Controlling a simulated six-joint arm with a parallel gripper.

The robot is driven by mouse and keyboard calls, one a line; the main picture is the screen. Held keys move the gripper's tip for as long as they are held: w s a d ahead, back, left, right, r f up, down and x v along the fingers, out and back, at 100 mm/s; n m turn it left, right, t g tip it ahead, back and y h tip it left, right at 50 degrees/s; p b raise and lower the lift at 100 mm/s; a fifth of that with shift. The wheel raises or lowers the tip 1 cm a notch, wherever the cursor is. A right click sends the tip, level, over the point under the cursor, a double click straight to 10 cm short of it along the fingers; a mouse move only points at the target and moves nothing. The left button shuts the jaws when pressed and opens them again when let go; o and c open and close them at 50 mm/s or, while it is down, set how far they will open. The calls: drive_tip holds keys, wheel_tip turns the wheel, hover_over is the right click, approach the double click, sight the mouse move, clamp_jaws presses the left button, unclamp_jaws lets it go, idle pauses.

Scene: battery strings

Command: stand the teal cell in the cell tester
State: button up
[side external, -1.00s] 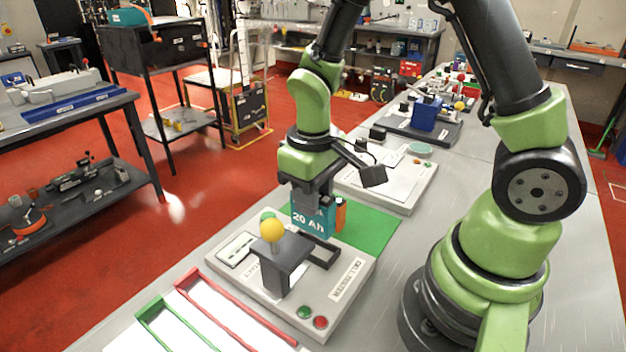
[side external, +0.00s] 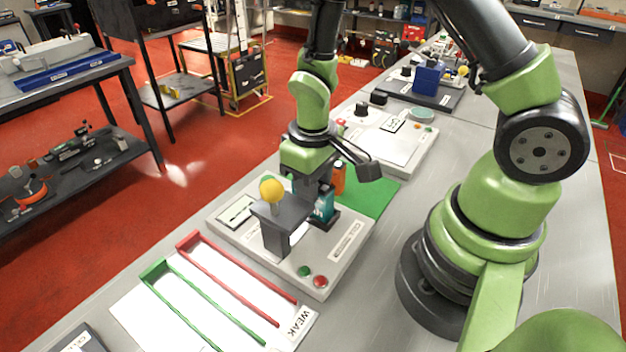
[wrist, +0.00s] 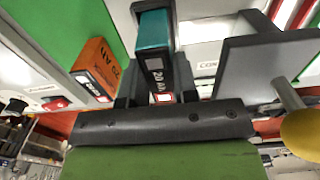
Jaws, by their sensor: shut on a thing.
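The teal cell (side external: 325,204) is upright or nearly so, with its lower part at the dark holder of the cell tester (side external: 345,262). My gripper (side external: 317,188) is shut on the cell from above. In the wrist view the teal cell (wrist: 153,32) shows between the fingers (wrist: 155,92), its far end by a dark-walled slot. I cannot tell whether its base rests on the slot floor. The tester's grey post and arm (side external: 276,228) with a yellow ball (side external: 271,190) stand close beside the cell and partly hide it.
An orange cell (wrist: 97,65) stands on the green mat (side external: 372,193) behind the tester. Green and red buttons (side external: 312,275) sit at the tester's front. Red and green rails (side external: 225,262) lie in front. Another grey device (side external: 400,145) stands farther back.

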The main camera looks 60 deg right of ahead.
drive_tip(key=shift+f, duration=0.2)
idle(0.3)
drive_tip(key=o, duration=1)
drive_tip(key=shift+r, duration=0.1)
wheel_tip(320, 180, up, 9)
drive_tip(key=shift+r, duration=0.4)
drive_tip(key=s+a+r+m+t+y, duration=0.1)
drive_tip(key=s+r+m+t+y, duration=0.1)
drive_tip(key=s+r+m+t, duration=0.2)
drive_tip(key=s+r+t, duration=0.3)
drive_tip(key=s+r, duration=0.3)
drive_tip(key=r, duration=0.4)
drive_tip(key=shift+s+r, duration=0.15)
drive_tip(key=shift+s, duration=0.2)
